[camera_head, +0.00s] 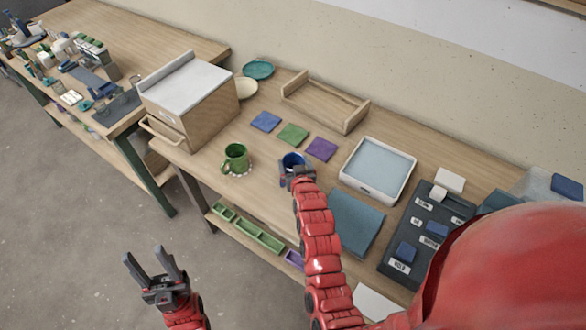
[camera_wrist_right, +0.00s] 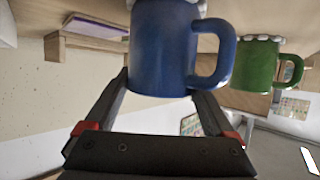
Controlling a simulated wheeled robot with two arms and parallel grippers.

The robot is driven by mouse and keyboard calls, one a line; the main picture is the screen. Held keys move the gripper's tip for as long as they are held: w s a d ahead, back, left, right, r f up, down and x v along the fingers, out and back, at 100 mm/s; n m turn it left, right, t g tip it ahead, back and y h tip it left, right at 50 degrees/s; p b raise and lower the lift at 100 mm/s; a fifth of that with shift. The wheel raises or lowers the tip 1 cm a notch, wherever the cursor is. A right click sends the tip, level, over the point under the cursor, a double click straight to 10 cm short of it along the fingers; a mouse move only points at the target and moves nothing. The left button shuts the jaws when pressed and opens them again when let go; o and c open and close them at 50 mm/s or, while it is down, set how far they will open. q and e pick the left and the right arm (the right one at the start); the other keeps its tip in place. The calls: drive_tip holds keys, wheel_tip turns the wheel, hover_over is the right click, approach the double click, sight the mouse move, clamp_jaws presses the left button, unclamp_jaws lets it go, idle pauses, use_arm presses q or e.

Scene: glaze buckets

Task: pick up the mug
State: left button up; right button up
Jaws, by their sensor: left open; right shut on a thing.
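A blue mug (camera_head: 292,159) is at the middle of the workbench, partly hidden behind my right gripper (camera_head: 297,175). In the right wrist view the blue mug (camera_wrist_right: 163,50) fills the space between the two fingers, its handle to the right. The right gripper (camera_wrist_right: 162,92) is shut on the mug's body. A white scalloped edge shows at the mug's base; I cannot tell whether the mug is lifted. A green mug (camera_head: 235,157) stands on a white beaded coaster to its left and shows in the wrist view (camera_wrist_right: 256,65). My left gripper (camera_head: 150,262) is open and empty, over the floor.
Blue, green and purple tiles (camera_head: 293,135) lie behind the mugs. A wooden tray (camera_head: 325,105) is at the back, and a white-rimmed basin (camera_head: 402,176) is to the right. A wooden box (camera_head: 205,110) stands left. A dark labelled board (camera_head: 385,262) lies right.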

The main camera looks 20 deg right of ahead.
drive_tip(key=shift+r, duration=0.2)
drive_tip(key=shift+r+b, duration=0.2)
drive_tip(key=shift+b, duration=0.2)
drive_tip(key=s+a+r, duration=0.2)
drive_tip(key=s+a, duration=0.1)
drive_tip(key=s, duration=0.4)
drive_tip(key=s+a+r+b, duration=0.1)
drive_tip(key=s+a+r, duration=0.1)
drive_tip(key=s, duration=0.5)
drive_tip(key=shift+s+a+r, duration=0.15)
drive_tip(key=shift+s+a, duration=0.2)
drive_tip(key=shift+a, duration=0.3)
